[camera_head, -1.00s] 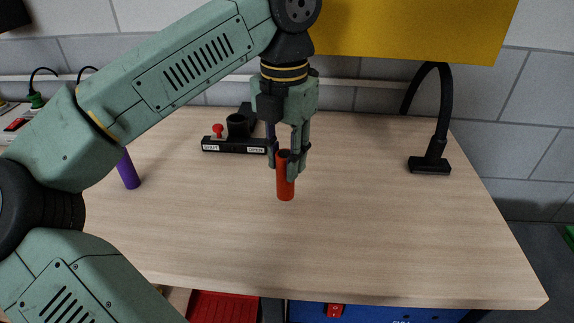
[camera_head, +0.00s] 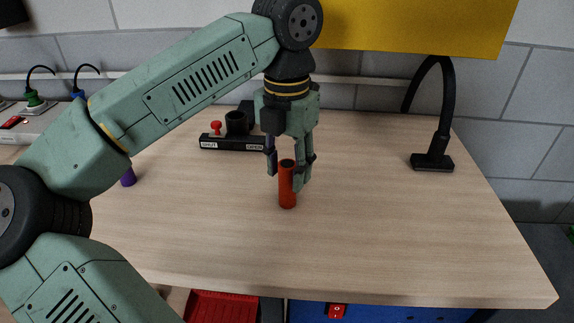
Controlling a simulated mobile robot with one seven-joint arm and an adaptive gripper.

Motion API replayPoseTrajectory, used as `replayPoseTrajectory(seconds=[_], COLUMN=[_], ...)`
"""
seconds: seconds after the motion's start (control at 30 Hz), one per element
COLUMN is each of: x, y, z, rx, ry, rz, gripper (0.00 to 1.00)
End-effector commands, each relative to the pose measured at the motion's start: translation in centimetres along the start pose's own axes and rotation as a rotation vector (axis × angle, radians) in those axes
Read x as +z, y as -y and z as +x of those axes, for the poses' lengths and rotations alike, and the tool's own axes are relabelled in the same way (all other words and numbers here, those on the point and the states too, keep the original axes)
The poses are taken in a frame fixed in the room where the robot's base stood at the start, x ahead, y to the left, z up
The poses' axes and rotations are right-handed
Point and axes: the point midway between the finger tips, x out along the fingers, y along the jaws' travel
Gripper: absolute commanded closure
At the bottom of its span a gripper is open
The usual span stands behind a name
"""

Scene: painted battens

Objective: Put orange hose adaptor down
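The orange hose adaptor (camera_head: 287,190) is a red-orange upright tube with a dark open top, over the middle of the wooden tabletop. Its lower end appears to stand on the wood. My gripper (camera_head: 288,172) points down at it from above, its fingers spread on either side of the tube's upper part. The left finger shows apart from the tube. The right finger overlaps its right edge in the picture, so contact there cannot be told.
Behind the gripper is a black holder (camera_head: 233,142) with a red knob. A purple tube (camera_head: 128,178) stands at left, partly behind my arm. A black lamp base (camera_head: 432,162) is at right. The tabletop (camera_head: 400,240) in front and to the right is bare.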

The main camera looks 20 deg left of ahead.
Motion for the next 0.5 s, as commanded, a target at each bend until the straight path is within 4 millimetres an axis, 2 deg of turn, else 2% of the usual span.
replayPoseTrajectory(seconds=[0.37,0.5], x=[0.0,0.0], y=[0.0,0.0], z=[-0.2,-1.6], rx=[0.000,0.001], ry=[0.000,0.001], rz=[0.000,0.000], gripper=[0.54,0.54])
